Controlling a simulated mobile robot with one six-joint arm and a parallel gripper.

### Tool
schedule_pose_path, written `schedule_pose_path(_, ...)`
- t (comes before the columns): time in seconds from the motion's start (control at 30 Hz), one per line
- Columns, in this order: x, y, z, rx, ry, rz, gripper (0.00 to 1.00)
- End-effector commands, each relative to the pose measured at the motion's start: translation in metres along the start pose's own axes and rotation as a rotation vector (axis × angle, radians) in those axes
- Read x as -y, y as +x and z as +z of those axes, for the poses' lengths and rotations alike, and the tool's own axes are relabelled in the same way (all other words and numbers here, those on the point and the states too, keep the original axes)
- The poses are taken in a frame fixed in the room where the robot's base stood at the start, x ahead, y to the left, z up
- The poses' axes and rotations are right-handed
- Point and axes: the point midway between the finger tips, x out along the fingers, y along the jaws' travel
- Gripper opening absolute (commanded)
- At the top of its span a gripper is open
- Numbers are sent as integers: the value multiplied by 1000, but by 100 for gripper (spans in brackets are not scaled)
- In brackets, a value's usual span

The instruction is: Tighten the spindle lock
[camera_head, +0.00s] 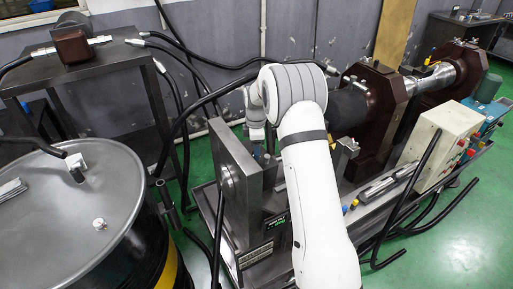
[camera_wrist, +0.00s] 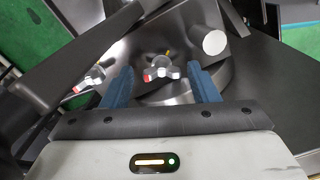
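In the wrist view, the two blue fingers of my gripper (camera_wrist: 159,76) are spread apart with nothing held between them. A small silver lobed knob (camera_wrist: 163,66) with a red mark and a yellow mark shows in the gap between the fingertips. It looks like the spindle lock, but I cannot be sure. It sits on a dark round metal body, and neither finger visibly touches it. A second silver knob (camera_wrist: 95,77) with a red mark is to the left. In the head view, my white arm reaches over the fixture (camera_head: 237,190) and hides my fingers and these knobs.
A pale cylinder end (camera_wrist: 214,42) sticks out right of the knob. A dark bar (camera_wrist: 75,50) crosses the upper left. In the head view, a drum (camera_head: 60,215) stands left, a control box (camera_head: 447,140) right, and black hoses run around the fixture.

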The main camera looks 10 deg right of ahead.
Motion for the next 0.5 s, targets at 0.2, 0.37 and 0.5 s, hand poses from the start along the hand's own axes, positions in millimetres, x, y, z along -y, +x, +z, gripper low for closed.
schedule_pose_path(0.2,1,1,0,0,0,-3,58)
schedule_pose_path(0.37,0,-6,0,0,0,-1,58)
schedule_pose_path(0.5,0,-28,0,0,0,2,58)
